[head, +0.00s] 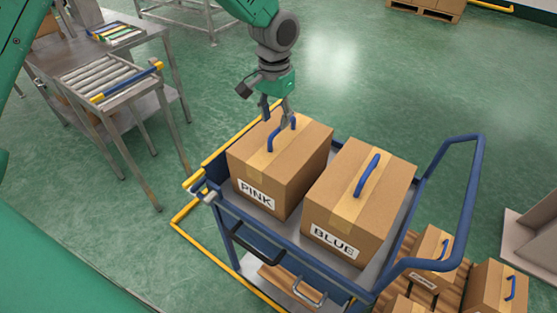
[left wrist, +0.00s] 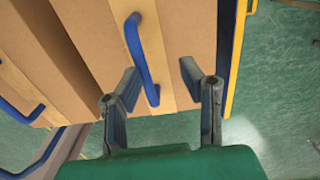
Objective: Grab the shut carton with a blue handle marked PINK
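The shut brown carton marked PINK (head: 300,176) stands on the blue-framed cart, with a blue handle (head: 271,139) on its taped top. My left gripper (head: 276,117) is above this carton, at the far end of the handle. In the left wrist view, the gripper (left wrist: 160,76) has its fingers spread, with the near end of the blue handle (left wrist: 137,45) between or just beyond the fingertips. I cannot tell if the fingers touch it. The carton top (left wrist: 190,30) fills the area behind. My right gripper is not in view.
A shut carton marked BLUE (head: 385,184), also with a blue handle, stands close on the right. The cart's push bar (head: 475,200) rises at the right. More cartons (head: 497,287) sit on a pallet at lower right. A roller table (head: 105,78) stands at left.

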